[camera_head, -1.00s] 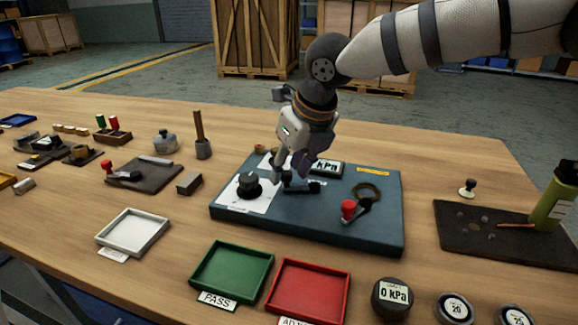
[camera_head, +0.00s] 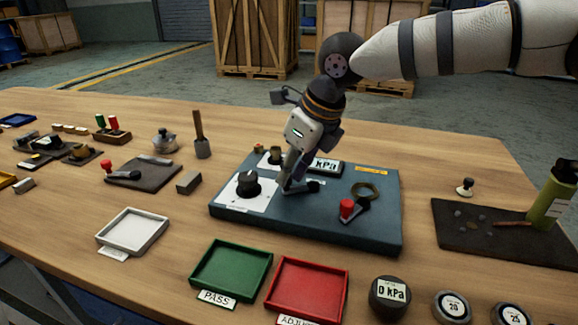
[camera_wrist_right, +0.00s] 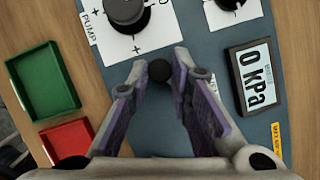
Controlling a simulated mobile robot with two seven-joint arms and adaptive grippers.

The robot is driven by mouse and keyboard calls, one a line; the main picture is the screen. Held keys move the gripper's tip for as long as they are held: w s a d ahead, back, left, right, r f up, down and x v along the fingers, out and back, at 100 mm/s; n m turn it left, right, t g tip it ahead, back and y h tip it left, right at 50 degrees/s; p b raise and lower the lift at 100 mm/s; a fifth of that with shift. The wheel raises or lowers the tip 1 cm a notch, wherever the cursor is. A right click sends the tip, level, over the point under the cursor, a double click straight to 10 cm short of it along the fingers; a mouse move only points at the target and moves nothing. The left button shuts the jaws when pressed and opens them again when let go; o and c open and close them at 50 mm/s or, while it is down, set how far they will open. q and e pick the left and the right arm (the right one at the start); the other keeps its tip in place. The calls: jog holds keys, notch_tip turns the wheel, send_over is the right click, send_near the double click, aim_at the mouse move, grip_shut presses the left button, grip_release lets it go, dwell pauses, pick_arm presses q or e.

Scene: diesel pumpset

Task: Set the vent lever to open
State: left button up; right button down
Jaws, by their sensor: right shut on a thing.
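A blue-grey panel (camera_head: 330,228) lies on the table and carries a small black lever (camera_head: 312,187) near its middle. My right gripper (camera_head: 287,186) reaches down to this lever from above. In the right wrist view, a round black knob (camera_wrist_right: 159,70) sits between the fingertips of my right gripper (camera_wrist_right: 158,66), which is shut on it. The rest of the lever is hidden in that view. A second lever with a red knob (camera_head: 347,208) stands on the panel's right side. I cannot read a vent label on either lever. My left gripper is out of view.
The panel also holds a black pump knob (camera_head: 248,183) on a white plate, a 0 kPa display (camera_wrist_right: 256,80) and a brass ring (camera_head: 365,190). Green (camera_head: 208,284) and red (camera_head: 284,312) trays stand in front. A green bottle (camera_head: 553,208) stands at right.

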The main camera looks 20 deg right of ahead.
jog(key=n, duration=0.1)
jog(key=s+n, duration=0.1)
jog(key=n+g+y, duration=0.1)
jog(key=n, duration=0.1)
jog(key=shift+s+d+f, duration=0.15)
jog(key=shift+s+d, duration=0.15)
jog(key=shift+s, duration=0.1)
jog(key=shift+s+d+n+g+b, duration=0.2)
jog(key=shift+s+n+g, duration=0.1)
jog(key=shift+n, duration=0.5)
jog(key=shift+s+d+n+g+b, duration=0.2)
jog(key=shift+s+n+g, duration=0.1)
jog(key=shift+n, duration=0.5)
jog(key=c, duration=1.5)
grip_release()
jog(key=shift+o, duration=0.2)
jog(key=shift+r+y, duration=0.2)
jog(key=shift+y, duration=0.1)
jog(key=v, duration=1.1)
jog(key=shift+d+r, duration=0.2)
jog(key=shift+r, duration=0.2)
